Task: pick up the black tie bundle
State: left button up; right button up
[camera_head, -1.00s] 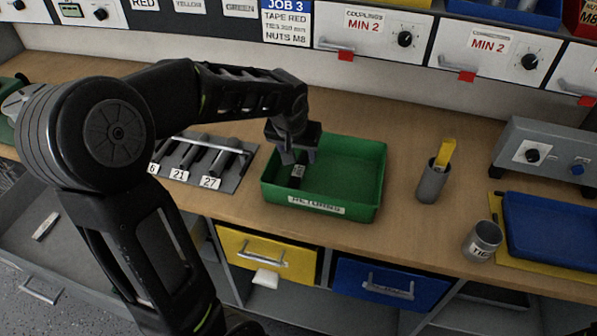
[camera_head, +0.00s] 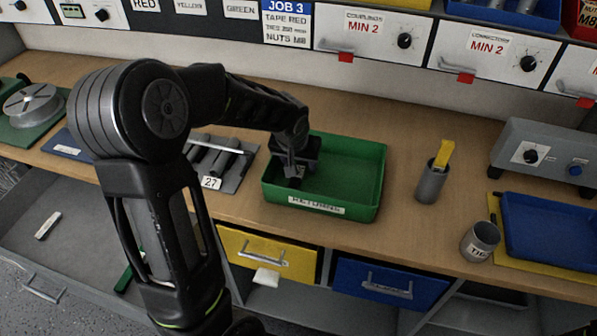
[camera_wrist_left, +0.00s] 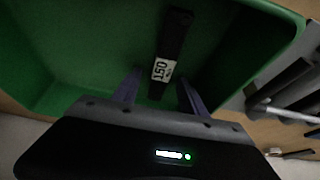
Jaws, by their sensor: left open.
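The black tie bundle (camera_wrist_left: 172,45) lies in the green returns tray (camera_wrist_left: 45,95), with a white label reading 150. In the left wrist view it runs lengthwise between the fingers of my left gripper (camera_wrist_left: 157,90), which are open on either side of it. In the head view my left gripper (camera_head: 292,178) reaches down into the left part of the green tray (camera_head: 350,165). The bundle is mostly hidden there by the gripper. My right gripper is not in view.
A grey cup with a yellow item (camera_head: 430,183) and a grey tin (camera_head: 481,241) stand to the right of the tray. A blue tray (camera_head: 550,232) lies farther right. A grey rack with dark tools (camera_head: 225,165) is to the left. Open wood lies between tray and cup.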

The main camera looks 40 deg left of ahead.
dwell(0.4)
pick_arm(q)
grip_shut()
dwell(0.4)
